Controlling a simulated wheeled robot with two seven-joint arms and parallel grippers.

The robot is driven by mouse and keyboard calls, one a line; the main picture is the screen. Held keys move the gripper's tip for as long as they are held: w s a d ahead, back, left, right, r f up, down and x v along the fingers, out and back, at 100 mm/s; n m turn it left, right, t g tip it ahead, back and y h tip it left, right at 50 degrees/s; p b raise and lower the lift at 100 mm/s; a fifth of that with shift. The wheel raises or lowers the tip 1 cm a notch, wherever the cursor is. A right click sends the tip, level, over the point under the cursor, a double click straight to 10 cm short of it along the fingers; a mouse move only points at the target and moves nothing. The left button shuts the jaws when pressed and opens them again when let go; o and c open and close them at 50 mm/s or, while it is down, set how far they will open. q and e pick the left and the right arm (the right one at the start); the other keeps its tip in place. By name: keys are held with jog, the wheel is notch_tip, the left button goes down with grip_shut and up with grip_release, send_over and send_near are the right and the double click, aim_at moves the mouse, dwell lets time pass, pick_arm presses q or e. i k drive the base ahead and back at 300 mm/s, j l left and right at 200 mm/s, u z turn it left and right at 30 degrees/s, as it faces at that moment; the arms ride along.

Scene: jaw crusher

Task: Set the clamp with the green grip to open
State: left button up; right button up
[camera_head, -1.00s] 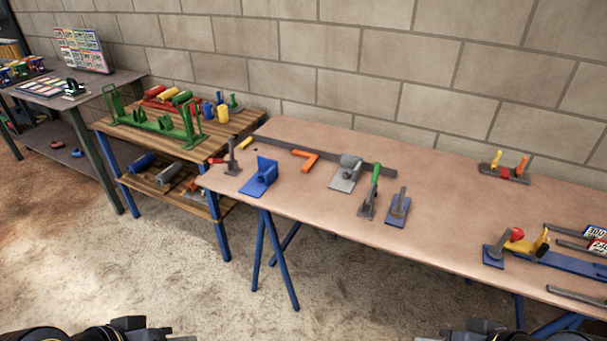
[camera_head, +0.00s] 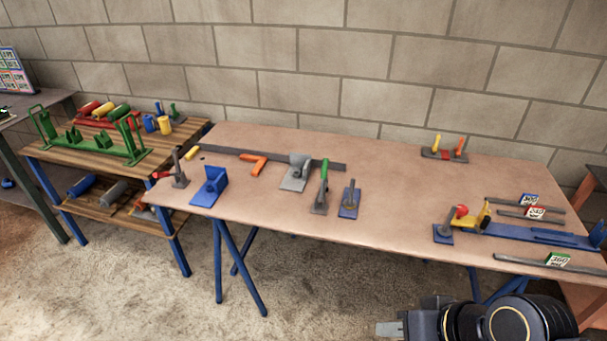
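The clamp with the green grip (camera_head: 322,187) stands on the near half of the brown table, left of its middle. It has a grey base, and its handle rises steeply with the green grip (camera_head: 325,168) at the top. My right gripper (camera_head: 383,329) is low in the view, in front of the table and well apart from the clamp. Its fingers point left, and I cannot tell whether they are open. My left gripper is out of view.
On the table (camera_head: 390,215), a blue-based clamp (camera_head: 349,203) stands just right of the green-grip clamp. A grey block (camera_head: 296,175) and blue block (camera_head: 209,187) are to its left. A red-and-yellow clamp (camera_head: 461,216) is farther right. A wooden shelf (camera_head: 75,160) stands left.

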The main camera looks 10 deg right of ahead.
aim_at(324, 179)
jog(key=i+u, duration=0.2)
jog(key=i, duration=0.8)
